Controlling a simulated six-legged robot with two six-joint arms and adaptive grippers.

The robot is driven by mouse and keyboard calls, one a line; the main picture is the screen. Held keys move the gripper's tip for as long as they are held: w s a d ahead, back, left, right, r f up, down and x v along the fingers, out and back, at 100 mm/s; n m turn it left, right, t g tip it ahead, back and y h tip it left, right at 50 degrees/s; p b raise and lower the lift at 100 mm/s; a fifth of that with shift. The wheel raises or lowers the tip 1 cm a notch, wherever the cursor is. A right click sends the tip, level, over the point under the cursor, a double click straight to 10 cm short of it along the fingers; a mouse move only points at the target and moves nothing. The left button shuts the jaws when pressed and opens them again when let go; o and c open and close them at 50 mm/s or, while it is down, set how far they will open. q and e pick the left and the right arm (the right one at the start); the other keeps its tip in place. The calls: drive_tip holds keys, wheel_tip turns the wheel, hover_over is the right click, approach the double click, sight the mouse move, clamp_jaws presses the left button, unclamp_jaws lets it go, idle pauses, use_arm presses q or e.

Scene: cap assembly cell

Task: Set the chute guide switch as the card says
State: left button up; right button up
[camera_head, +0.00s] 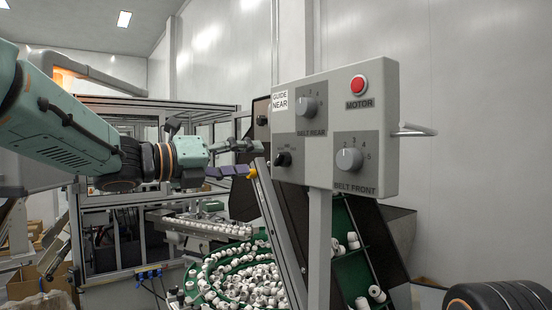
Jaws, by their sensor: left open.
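The card (280,101) at the upper left of the control panel (330,80) reads "GUIDE NEAR". Below it on the panel sits a small black switch (283,159) on a dark grey plate; its label and setting are too small to read, and I cannot tell that it is the guide switch. My left gripper (256,160) comes in from the left, its jaws open and pointing right, close to the panel's left edge by the black switch. Nothing shows between its fingers. I cannot tell its depth from the switch. My right gripper is not in view.
The panel also carries a red motor button (358,84), a belt rear knob (307,106) and a belt front knob (349,158). A handle (415,130) sticks out at its right. Below are a green bowl of white caps (245,283), a slanted rail (275,225) and a green belt (352,270).

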sight(276, 159)
use_arm(q)
drive_tip(key=shift+m, duration=0.4)
drive_tip(key=p+x, duration=0.3)
drive_tip(key=x, duration=0.4)
drive_tip(key=shift+w+d+f, duration=0.1)
drive_tip(key=shift+w, duration=0.35)
drive_tip(key=shift+s+a, duration=0.25)
drive_tip(key=shift+a, duration=0.1)
drive_tip(key=shift+d, duration=0.45)
drive_tip(key=c, duration=0.4)
drive_tip(key=shift+w+a, duration=0.15)
drive_tip(key=shift+w, duration=0.05)
drive_tip(key=c, duration=0.7)
